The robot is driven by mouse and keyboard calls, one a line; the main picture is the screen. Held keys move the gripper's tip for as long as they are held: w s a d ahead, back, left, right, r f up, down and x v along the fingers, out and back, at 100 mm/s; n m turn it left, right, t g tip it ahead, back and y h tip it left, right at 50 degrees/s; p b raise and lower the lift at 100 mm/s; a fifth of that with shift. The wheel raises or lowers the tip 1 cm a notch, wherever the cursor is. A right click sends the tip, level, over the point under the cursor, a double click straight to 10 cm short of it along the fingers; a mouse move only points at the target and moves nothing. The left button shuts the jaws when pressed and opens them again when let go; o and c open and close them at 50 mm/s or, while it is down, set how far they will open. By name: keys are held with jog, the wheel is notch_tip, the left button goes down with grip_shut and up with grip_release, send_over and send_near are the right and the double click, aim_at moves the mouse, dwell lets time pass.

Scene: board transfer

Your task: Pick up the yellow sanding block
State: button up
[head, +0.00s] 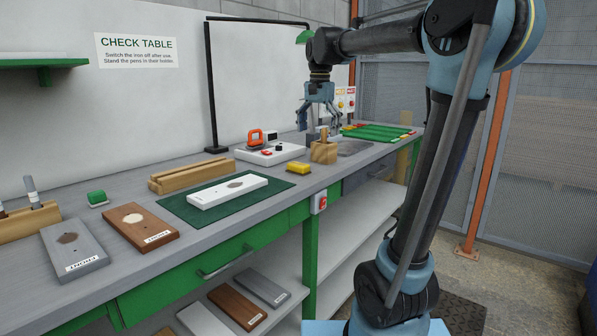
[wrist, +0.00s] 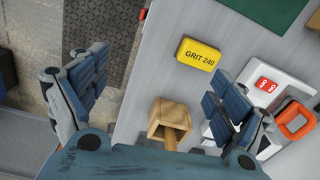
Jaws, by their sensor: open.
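The yellow sanding block (head: 299,168) lies on the grey workbench near its front edge, between the green mat and a wooden block holder. In the wrist view the yellow sanding block (wrist: 198,54) shows its top face, marked "GRIT 240", ahead of the fingers and nearer the right one. My gripper (head: 318,118) is above the bench, higher than the block and farther along the bench to the right. In the wrist view my gripper (wrist: 158,95) is open, its fingers wide apart with nothing between them touching. The block is apart from both fingers.
A wooden holder (head: 324,152) with a handle upright in it stands right of the block. An orange-handled iron (head: 256,138) sits on a white base behind. A green mat (head: 178,207) bears a white board (head: 227,190). A black frame (head: 209,90) rises at the back.

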notch_tip(320, 180, up, 4)
jog(key=m, duration=0.2)
send_over(299, 164)
jog(key=f, duration=1.7)
jog(key=shift+w+a+f, duration=0.1)
jog(key=shift+w+f, duration=0.1)
jog(key=c, duration=1.2)
